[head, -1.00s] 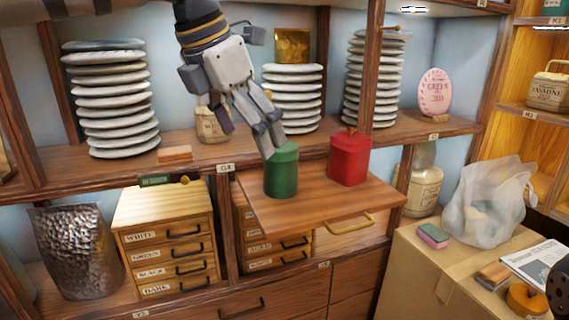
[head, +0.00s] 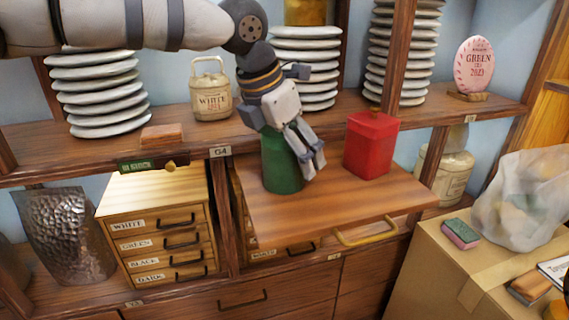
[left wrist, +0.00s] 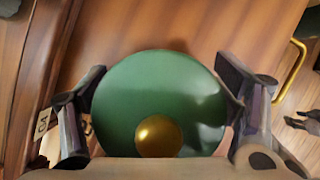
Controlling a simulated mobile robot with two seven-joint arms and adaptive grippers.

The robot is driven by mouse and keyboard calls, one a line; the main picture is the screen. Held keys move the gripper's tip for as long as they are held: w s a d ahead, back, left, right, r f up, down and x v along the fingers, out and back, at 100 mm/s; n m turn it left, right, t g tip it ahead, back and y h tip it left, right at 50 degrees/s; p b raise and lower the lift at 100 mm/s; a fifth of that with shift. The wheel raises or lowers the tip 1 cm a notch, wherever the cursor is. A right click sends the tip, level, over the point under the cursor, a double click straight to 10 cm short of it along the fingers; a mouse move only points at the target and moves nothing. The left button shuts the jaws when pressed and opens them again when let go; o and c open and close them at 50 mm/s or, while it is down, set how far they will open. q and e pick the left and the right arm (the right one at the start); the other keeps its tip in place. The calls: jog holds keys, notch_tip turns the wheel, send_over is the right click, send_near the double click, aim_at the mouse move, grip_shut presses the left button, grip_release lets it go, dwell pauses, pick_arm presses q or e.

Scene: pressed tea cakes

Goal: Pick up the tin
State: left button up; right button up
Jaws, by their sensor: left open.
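A green round tin (head: 279,168) stands upright on a pulled-out wooden board (head: 330,208). In the left wrist view the green tin (left wrist: 150,85) is seen from above, with a gold knob on its lid. My left gripper (head: 303,158) is over the green tin, pointing down. Its fingers are open, one on each side of the tin. The right finger looks very near the tin's side; I cannot tell whether it touches. A red square tin (head: 371,146) stands on the board to the right, apart from the gripper. My right gripper is not in view.
A shelf behind holds stacked plates (head: 98,95), a cream canister (head: 210,92) and a pink oval plaque (head: 476,66). A post (head: 397,60) rises behind the red tin. A brass handle (head: 364,234) is on the board's front. The board's front part is clear.

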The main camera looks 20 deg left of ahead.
aim_at(290, 127)
pick_arm(q)
jog(key=shift+f, duration=0.1)
jog(key=c, duration=1.1)
jog(key=shift+c, duration=0.3)
jog(key=shift+w+r, duration=0.1)
jog(key=shift+r, duration=0.25)
jog(key=r, duration=0.3)
jog(key=shift+s+r, duration=0.25)
jog(key=shift+s, duration=0.1)
jog(key=s+r+p, duration=0.1)
jog(key=s+r, duration=0.3)
jog(key=s, duration=0.2)
jog(key=s+d+r+p, duration=0.1)
jog(key=s+r, duration=0.3)
jog(key=s, duration=0.3)
jog(key=shift+s+r, duration=0.2)
jog(key=shift+r, duration=0.2)
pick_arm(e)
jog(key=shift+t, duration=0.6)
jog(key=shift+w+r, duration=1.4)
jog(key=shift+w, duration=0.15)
pick_arm(q)
jog(key=shift+d, duration=0.1)
